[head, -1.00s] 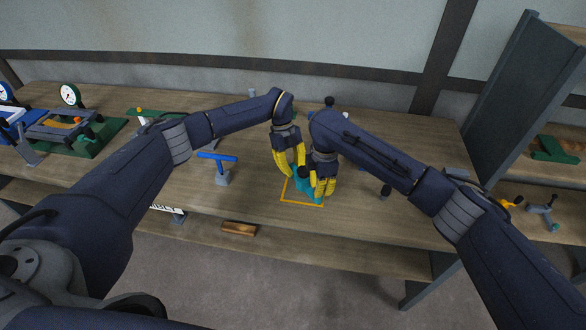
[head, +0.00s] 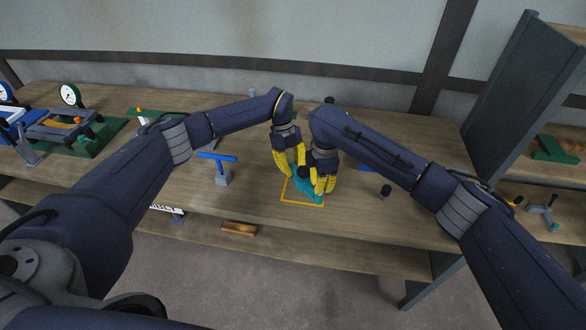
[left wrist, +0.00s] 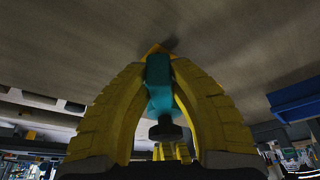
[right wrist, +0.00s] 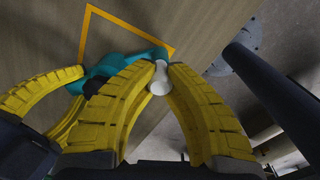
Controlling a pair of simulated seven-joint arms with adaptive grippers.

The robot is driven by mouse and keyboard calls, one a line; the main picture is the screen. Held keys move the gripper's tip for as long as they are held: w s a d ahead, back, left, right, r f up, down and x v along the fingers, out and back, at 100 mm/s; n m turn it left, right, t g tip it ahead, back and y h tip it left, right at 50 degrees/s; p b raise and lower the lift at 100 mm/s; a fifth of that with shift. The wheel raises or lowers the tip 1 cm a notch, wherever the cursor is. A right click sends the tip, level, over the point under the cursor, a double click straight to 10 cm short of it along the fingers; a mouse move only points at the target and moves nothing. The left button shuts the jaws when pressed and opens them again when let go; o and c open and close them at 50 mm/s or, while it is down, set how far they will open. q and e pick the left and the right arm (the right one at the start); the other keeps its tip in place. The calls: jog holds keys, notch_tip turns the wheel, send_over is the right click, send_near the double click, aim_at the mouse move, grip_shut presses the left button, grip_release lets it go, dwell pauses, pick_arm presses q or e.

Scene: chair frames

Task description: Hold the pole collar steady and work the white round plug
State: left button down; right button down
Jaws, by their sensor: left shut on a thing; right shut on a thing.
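The teal pole collar (head: 304,190) stands inside the orange square outline (head: 287,199) on the bench. My left gripper (head: 291,172) is shut on the collar; in the left wrist view the teal body (left wrist: 160,88) sits between its yellow fingers, with a dark knob below it. The white round plug (right wrist: 160,80) shows in the right wrist view between the yellow fingertips of my right gripper (right wrist: 161,72), beside the teal collar (right wrist: 127,60). My right gripper is shut on the plug. In the head view the fingers hide the plug.
A blue-handled T-shaped tool (head: 217,158) stands to the left on the wooden bench (head: 350,230). A green base with gauges (head: 85,140) is at the far left. The bench front near the outline is clear.

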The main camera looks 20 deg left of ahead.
pick_arm(q)
jog(key=shift+f, duration=0.1)
pick_arm(e)
jog(key=shift+r, duration=2.2)
jog(key=s+d+r, duration=0.3)
jog(key=d+r, duration=0.2)
jog(key=r, duration=0.1)
jog(key=shift+s, duration=0.2)
pick_arm(q)
jog(key=c, duration=1.2)
grip_release()
jog(key=v, duration=1.2)
